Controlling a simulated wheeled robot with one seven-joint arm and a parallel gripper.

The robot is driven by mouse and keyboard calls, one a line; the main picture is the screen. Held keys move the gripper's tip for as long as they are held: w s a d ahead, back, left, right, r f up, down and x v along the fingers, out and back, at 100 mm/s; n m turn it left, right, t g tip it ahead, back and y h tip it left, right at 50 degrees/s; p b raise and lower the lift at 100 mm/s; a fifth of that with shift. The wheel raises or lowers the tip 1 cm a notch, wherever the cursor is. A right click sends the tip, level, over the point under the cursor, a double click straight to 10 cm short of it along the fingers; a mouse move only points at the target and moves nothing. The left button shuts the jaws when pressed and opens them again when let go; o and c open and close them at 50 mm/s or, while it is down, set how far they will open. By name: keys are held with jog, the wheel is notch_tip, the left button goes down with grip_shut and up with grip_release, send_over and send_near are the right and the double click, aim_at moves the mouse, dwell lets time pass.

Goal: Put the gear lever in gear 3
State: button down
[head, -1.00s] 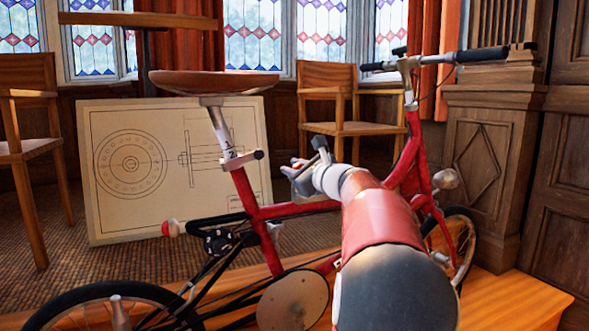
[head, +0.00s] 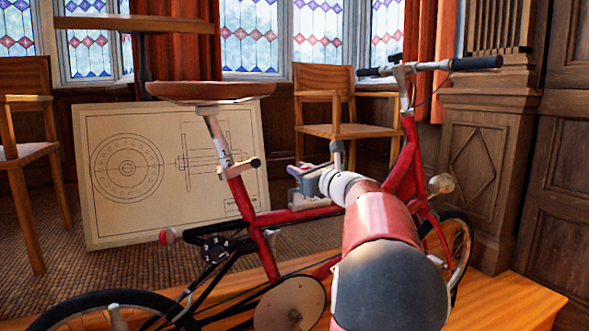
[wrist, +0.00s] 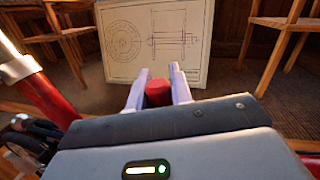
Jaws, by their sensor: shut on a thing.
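In the head view my gripper (head: 306,176) is just above the top tube of a red bicycle (head: 262,219), largely behind my own wrist.
The bicycle's saddle (head: 211,91) and handlebar (head: 478,63) rise on either side of my arm. A drawing board (head: 95,218) leans behind it. Wooden chairs (head: 345,131) stand at the back, and a carved panel pillar (head: 478,180) is at the right.

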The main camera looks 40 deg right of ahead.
jog(key=shift+s+d+f+m+t+h+p, duration=0.2)
jog(key=shift+d+m+p, duration=0.6)
jog(key=shift+m, duration=0.6)
jog(key=shift+s+d+f+m+t+h+p, duration=0.2)
jog(key=shift+d+m+p, duration=0.35)
jog(key=shift+d+m, duration=0.7)
jog(key=shift+s+d+r+m+t+h+p, duration=0.1)
jog(key=shift+s+d+m+h+p, duration=0.2)
jog(key=shift+d+m+p, duration=0.85)
jog(key=shift+a+f+m+b, duration=0.1)
jog(key=shift+a+m+b, duration=0.3)
jog(key=shift+b, duration=0.05)
jog(key=c, duration=1.3)
grip_release()
jog(key=shift+o, duration=0.2)
jog(key=s+f, duration=0.1)
jog(key=s, duration=0.6)
jog(key=shift+s+a+f+b, duration=0.2)
jog(key=shift+s+a+b, duration=0.1)
jog(key=shift+a+b, duration=0.15)
